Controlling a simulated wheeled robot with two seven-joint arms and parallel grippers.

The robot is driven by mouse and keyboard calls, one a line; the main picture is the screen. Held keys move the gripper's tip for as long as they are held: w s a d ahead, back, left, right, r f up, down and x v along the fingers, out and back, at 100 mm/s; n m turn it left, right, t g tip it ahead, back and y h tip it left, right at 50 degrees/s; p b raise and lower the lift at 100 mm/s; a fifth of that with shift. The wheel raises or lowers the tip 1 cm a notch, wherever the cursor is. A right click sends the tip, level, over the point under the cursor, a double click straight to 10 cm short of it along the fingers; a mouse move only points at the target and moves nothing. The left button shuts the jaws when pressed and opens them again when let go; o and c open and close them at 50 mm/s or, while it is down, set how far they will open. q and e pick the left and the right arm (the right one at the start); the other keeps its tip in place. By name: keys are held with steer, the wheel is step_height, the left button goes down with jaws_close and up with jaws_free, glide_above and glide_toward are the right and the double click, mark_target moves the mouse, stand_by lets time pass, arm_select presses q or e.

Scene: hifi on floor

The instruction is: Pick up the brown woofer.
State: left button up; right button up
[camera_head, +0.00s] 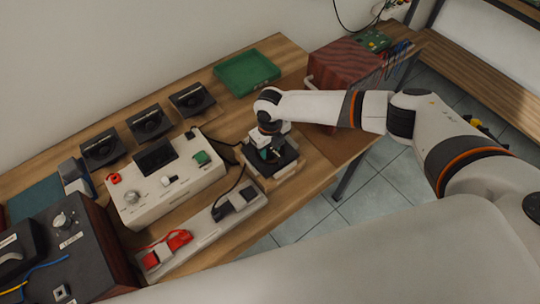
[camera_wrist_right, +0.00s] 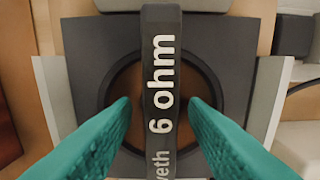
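The brown woofer (camera_wrist_right: 126,84) shows in the right wrist view as a brown cone in a dark square frame, with a dark handle (camera_wrist_right: 161,50) marked "6 ohm" across its middle. In the head view the woofer's dark frame (camera_head: 286,163) sits near the table's right end, partly hidden under my right gripper (camera_head: 268,152). In the right wrist view the green fingers of the right gripper (camera_wrist_right: 161,105) are apart, one on each side of the handle, with gaps visible between. Whether they are level with the handle is unclear. My left gripper is not in view.
Several black units with handles (camera_head: 149,123) stand in a row along the wooden table's back. A green tray (camera_head: 246,72) is behind the woofer. A white device (camera_head: 164,184) and a grey strip with red parts (camera_head: 200,240) lie left. A reddish box (camera_head: 343,64) is right.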

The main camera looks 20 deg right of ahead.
jaws_close()
stand_by(0.5)
